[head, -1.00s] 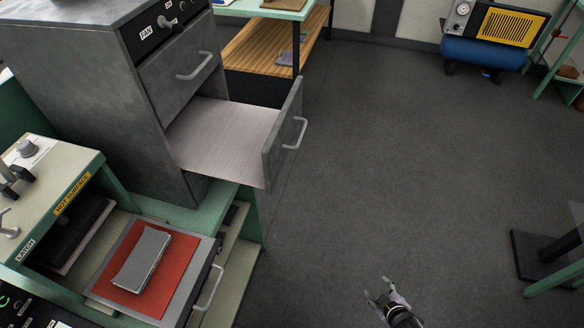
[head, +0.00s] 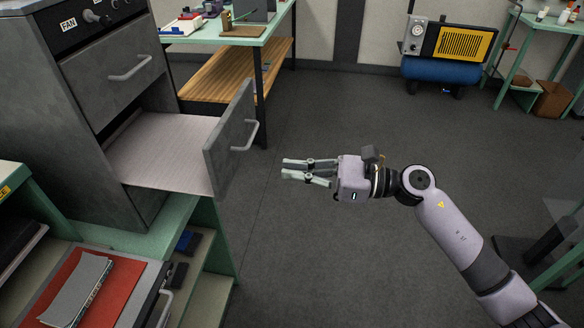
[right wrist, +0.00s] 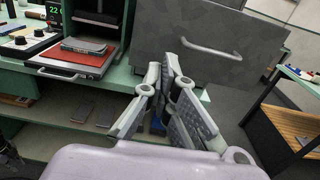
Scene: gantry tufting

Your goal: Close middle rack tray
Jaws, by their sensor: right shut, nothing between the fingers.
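A grey cabinet (head: 60,130) has one tray (head: 165,150) pulled well out, with a pale flat inside, below a shut drawer (head: 112,75). The open tray's front panel (head: 222,150) carries a bar handle (head: 248,137). The panel and handle also show in the right wrist view (right wrist: 250,65). My right gripper (head: 285,170) is shut and empty, to the right of the panel, fingers pointing left toward it, with a gap between. In the right wrist view its fingers (right wrist: 164,72) come close together, overlapping the panel's lower left in the picture. My left gripper is out of view.
The cabinet stands on a green bench (head: 165,235). A sliding tray with a red mat (head: 100,295) and a grey book (head: 75,290) sticks out at lower left. A green table with a wooden shelf (head: 235,70) stands behind.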

